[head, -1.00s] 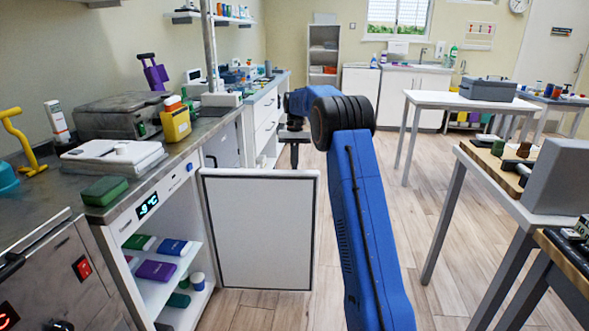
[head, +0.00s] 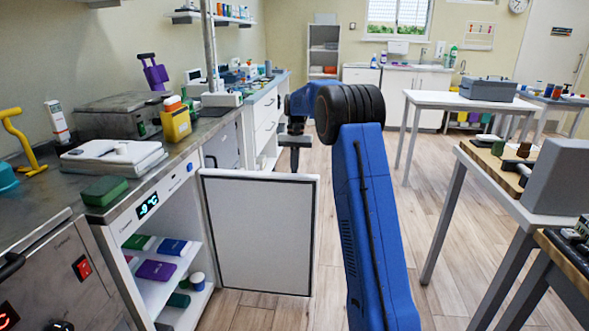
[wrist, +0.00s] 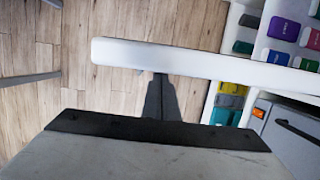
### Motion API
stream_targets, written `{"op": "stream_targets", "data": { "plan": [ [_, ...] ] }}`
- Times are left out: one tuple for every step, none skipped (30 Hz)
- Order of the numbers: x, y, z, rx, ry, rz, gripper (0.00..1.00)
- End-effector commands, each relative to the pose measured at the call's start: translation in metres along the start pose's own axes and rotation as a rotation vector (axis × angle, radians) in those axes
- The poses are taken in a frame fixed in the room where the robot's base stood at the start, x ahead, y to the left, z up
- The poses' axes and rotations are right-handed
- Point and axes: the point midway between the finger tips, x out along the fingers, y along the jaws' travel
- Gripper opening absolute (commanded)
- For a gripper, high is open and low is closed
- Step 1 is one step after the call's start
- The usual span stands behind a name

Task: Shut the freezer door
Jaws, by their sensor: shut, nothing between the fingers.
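The freezer door (head: 258,235) stands wide open, its pale grey inner panel facing me. The freezer (head: 168,205) is under the left counter, its shelves exposed and a lit display above them. My gripper (head: 294,158) is at the door's far, outer side near the free end; the door's top edge hides its fingertips in the head view. In the wrist view the door's white top edge (wrist: 180,57) runs across the picture. My shut, empty fingers (wrist: 160,92) reach up to this edge; I cannot tell whether they touch it.
Coloured boxes (head: 156,270) lie on the freezer shelves. A green block (head: 104,191) and a white device (head: 112,155) sit on the counter above. White tables (head: 470,103) stand at the right.

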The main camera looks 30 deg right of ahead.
Motion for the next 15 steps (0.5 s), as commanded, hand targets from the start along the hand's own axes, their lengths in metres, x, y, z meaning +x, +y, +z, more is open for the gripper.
{"op": "stream_targets", "data": {
  "plan": [
    [0.002,0.001,0.011,0.020,0.000,-0.005,0.00],
    [0.003,0.001,0.016,0.036,0.001,-0.009,0.00],
    [0.005,0.001,0.025,0.056,-0.001,-0.013,0.00],
    [0.006,0.001,0.031,0.074,0.000,-0.018,0.00],
    [0.008,0.001,0.038,0.091,0.001,-0.023,0.00],
    [0.011,0.001,0.047,0.115,-0.001,-0.029,0.00],
    [0.012,0.000,0.054,0.135,0.000,-0.034,0.00],
    [0.014,0.000,0.061,0.153,0.001,-0.038,0.00],
    [0.016,-0.001,0.071,0.179,0.001,-0.044,0.00],
    [0.019,-0.002,0.078,0.199,0.000,-0.049,0.00],
    [0.020,-0.003,0.086,0.219,0.001,-0.055,0.00],
    [0.023,-0.006,0.096,0.245,0.000,-0.062,0.00],
    [0.025,-0.007,0.103,0.265,0.001,-0.067,0.00],
    [0.027,-0.009,0.111,0.286,0.001,-0.071,0.00],
    [0.029,-0.011,0.121,0.314,0.001,-0.078,0.00]
  ]
}}
